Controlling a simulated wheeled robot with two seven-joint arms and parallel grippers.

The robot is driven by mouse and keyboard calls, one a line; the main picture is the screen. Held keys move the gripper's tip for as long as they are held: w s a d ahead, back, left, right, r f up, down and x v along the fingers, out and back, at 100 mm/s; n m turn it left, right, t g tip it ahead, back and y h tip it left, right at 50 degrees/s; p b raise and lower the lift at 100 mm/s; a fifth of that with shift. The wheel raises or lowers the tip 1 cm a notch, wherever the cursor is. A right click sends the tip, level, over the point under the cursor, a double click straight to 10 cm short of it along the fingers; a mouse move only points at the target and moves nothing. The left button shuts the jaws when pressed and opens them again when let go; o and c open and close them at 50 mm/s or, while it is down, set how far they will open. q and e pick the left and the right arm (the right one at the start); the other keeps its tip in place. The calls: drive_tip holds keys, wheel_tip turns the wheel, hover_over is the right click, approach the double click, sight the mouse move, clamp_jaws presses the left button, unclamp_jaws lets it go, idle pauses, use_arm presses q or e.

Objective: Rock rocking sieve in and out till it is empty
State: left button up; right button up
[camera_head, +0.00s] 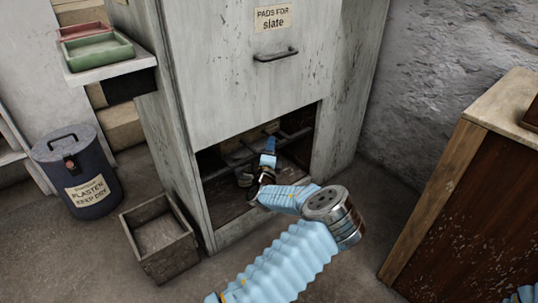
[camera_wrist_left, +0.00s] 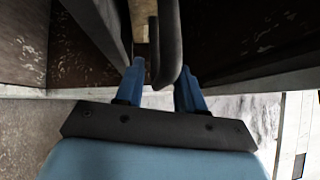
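My left arm reaches into the low dark opening of the grey cabinet (camera_head: 228,75). My left gripper (camera_head: 269,142) is inside the opening, its blue fingers pointing inward. In the left wrist view, the fingers stand apart on both sides of a dark curved bar (camera_wrist_left: 168,50), which looks like the handle of the rocking sieve. A narrow gap shows on its left side; I cannot tell whether the right finger touches it. Dark rails inside the opening (camera_head: 298,134) may be part of the sieve. What lies in the sieve is hidden. My right gripper is out of view.
A wooden box (camera_head: 160,237) stands on the floor left of the opening. Behind it are a dark lidded plaster bin (camera_head: 78,170) and a shelf with red and green trays (camera_head: 97,53). A wooden cabinet (camera_head: 468,190) stands at the right. Some floor between is clear.

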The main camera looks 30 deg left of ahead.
use_arm(q)
drive_tip(key=v, duration=1.3)
drive_tip(key=shift+s+p, duration=0.25)
drive_tip(key=shift+p, duration=0.2)
drive_tip(key=shift+d, duration=0.1)
drive_tip(key=shift+c, duration=0.2)
drive_tip(key=w+d+r+m+g+y, duration=0.2)
drive_tip(key=w+d+m+g+y, duration=0.3)
drive_tip(key=m, duration=0.8)
drive_tip(key=w+d+r+m+g+y, duration=0.2)
drive_tip(key=m+g, duration=0.5)
drive_tip(key=m, duration=0.5)
drive_tip(key=x, duration=1.3)
drive_tip(key=shift+w+a+r+b, duration=0.2)
drive_tip(key=shift+a+r+b, duration=0.1)
drive_tip(key=shift+a+b, duration=0.1)
